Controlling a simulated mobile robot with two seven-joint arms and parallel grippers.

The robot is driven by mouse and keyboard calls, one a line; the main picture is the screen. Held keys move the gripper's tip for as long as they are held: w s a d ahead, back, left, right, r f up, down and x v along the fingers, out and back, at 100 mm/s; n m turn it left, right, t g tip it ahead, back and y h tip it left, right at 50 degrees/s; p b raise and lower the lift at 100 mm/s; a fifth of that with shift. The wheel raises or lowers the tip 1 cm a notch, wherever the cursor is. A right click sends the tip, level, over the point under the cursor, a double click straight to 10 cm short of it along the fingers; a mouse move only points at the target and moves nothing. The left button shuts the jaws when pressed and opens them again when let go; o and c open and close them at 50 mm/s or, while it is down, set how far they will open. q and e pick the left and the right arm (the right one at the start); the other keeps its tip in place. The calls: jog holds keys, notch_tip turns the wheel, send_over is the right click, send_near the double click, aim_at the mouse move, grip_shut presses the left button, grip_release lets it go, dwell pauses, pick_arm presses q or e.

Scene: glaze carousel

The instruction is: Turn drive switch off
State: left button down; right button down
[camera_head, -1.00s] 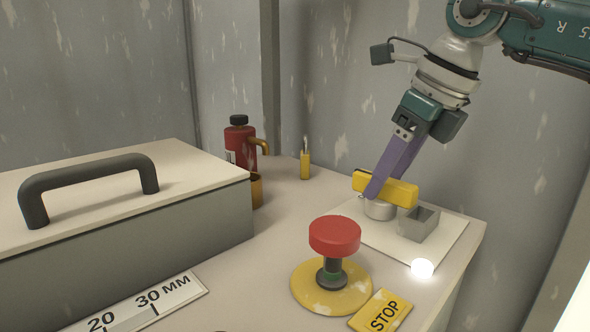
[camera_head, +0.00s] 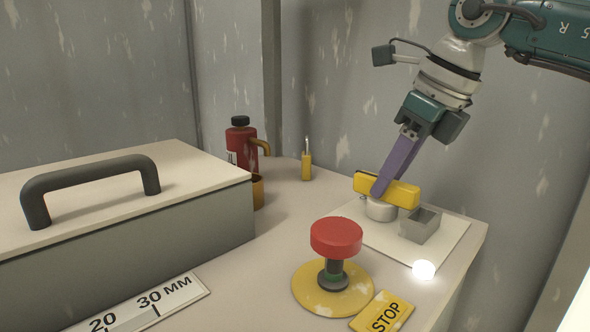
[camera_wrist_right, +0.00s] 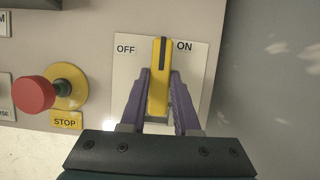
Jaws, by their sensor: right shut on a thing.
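The drive switch has a yellow bar handle (camera_head: 403,194) with a dark line along it, on a round pale base (camera_head: 380,210). In the right wrist view the handle (camera_wrist_right: 159,70) points up between the OFF label (camera_wrist_right: 125,49) and the ON label (camera_wrist_right: 184,46), nearer to ON. My right gripper (camera_head: 381,188) has purple fingers and is shut on the handle. The wrist view shows one finger on each side of the handle. The switch stands on a pale plate (camera_head: 452,238). My left gripper is not in view.
A red mushroom button (camera_head: 336,237) on a yellow disc stands in front, with a STOP label (camera_head: 381,313) beside it. A grey open block (camera_head: 420,225) and a glowing white lamp (camera_head: 424,270) sit near the switch. A red bottle (camera_head: 242,146) and large handled box (camera_head: 125,225) are left.

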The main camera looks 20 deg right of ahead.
jog(key=shift+r+n+y, duration=0.1)
jog(key=shift+n+y, duration=0.3)
jog(key=shift+n, duration=0.7)
jog(key=n+g, duration=0.1)
jog(key=n, duration=0.1)
jog(key=shift+w+d+n+y, duration=0.1)
jog(key=shift+n+y, duration=0.2)
jog(key=shift+y, duration=0.1)
jog(key=shift+n+g+y+b, duration=0.3)
jog(key=shift+n+g+b, duration=0.1)
jog(key=shift+n, duration=0.8)
jog(key=shift+w+n+g+b, duration=0.1)
jog(key=shift+n+g+b, duration=0.45)
jog(key=shift+n, duration=1.05)
jog(key=shift+d, duration=0.1)
jog(key=c, duration=0.6)
grip_release()
jog(key=shift+c, duration=0.2)
